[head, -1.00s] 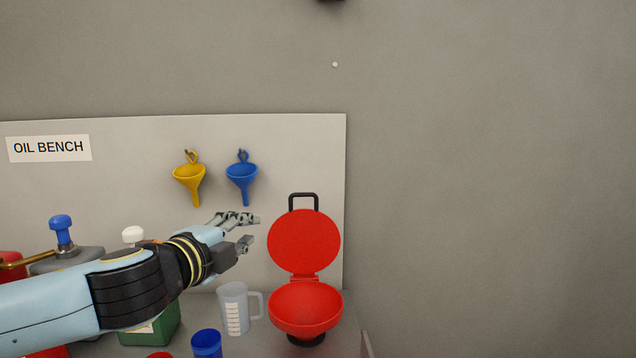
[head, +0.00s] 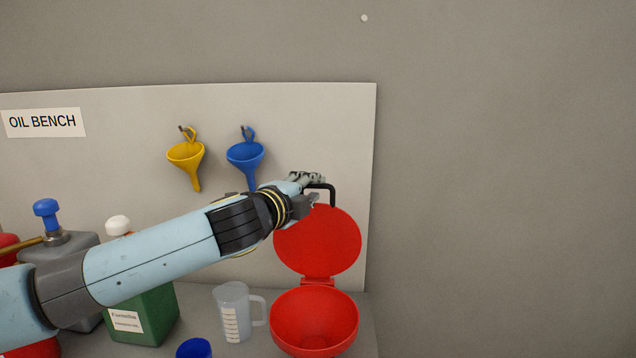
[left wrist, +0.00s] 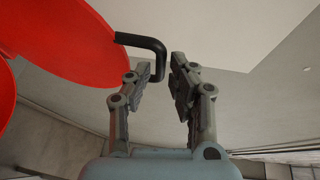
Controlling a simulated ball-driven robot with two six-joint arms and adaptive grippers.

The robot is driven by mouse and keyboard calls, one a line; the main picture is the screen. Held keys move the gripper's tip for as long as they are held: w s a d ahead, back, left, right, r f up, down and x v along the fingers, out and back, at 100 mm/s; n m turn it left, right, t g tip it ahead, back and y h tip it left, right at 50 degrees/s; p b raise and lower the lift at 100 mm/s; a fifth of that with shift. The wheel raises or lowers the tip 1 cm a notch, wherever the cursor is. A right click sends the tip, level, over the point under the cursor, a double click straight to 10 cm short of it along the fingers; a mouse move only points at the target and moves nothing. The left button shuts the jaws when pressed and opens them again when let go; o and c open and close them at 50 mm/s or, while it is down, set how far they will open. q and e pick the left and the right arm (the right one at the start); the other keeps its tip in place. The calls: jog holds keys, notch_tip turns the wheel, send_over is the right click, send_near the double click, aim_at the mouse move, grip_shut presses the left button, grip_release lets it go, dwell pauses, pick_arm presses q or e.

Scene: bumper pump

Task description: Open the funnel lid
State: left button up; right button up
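The red funnel (head: 314,325) stands on the bench, its bowl facing up. Its round red lid (head: 320,245) stands upright on the hinge at the back, so the bowl is uncovered. A black handle (head: 333,192) sits at the lid's top edge. My left gripper (head: 318,189) is open at this handle and hides its left part. In the left wrist view, the handle (left wrist: 150,42) reaches in between the parted fingers of the gripper (left wrist: 155,72); I cannot tell whether they touch it. The lid (left wrist: 70,40) fills the upper left there. My right gripper is not in view.
A measuring jug (head: 233,312), a blue cup (head: 194,348) and a green container (head: 146,312) stand left of the funnel. Yellow (head: 186,154) and blue (head: 245,155) funnels hang on the board behind. The space right of the red funnel is clear.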

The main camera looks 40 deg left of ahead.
aim_at(316, 187)
pick_arm(q)
jog(key=shift+x, duration=1.55)
grip_shut()
